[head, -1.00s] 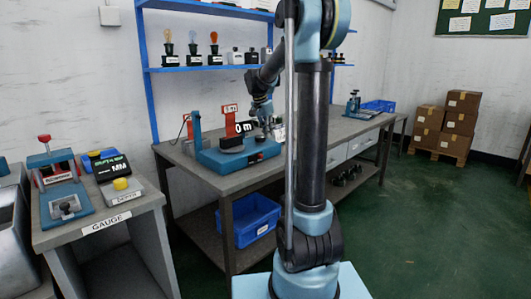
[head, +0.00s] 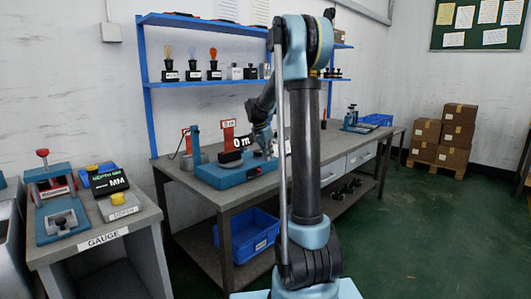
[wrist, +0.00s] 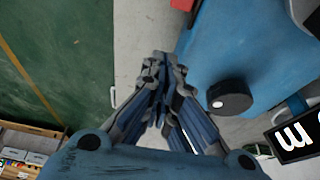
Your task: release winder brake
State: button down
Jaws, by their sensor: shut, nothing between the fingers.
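The winder (head: 222,177) is a blue machine on the workbench, with a black display reading "0 m" (head: 243,142) and a dark round part on top. In the wrist view its blue body (wrist: 225,50) fills the upper right, and a black round knob with a white dot (wrist: 231,98) sticks out from its side. I cannot tell whether this knob is the brake. My gripper (wrist: 160,60) is shut and empty, to the left of the knob and apart from it, over the grey bench edge. In the head view my gripper (head: 268,150) is at the winder's right end, partly hidden.
Red signs (head: 228,133) stand behind the winder. A blue shelf (head: 195,82) with lamps and sockets hangs above. A blue bin (head: 247,235) sits under the bench. A gauge table (head: 95,239) stands at left, and cartons (head: 442,135) on a pallet at right.

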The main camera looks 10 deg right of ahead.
aim_at(259, 171)
jog(key=x, duration=0.5)
jog(key=shift+s+a+r, duration=0.15)
jog(key=shift+s+a, duration=0.6)
jog(key=shift+a, duration=0.2)
jog(key=shift+s+a, duration=0.45)
jog(key=shift+a, duration=0.2)
jog(key=shift+s, duration=0.15)
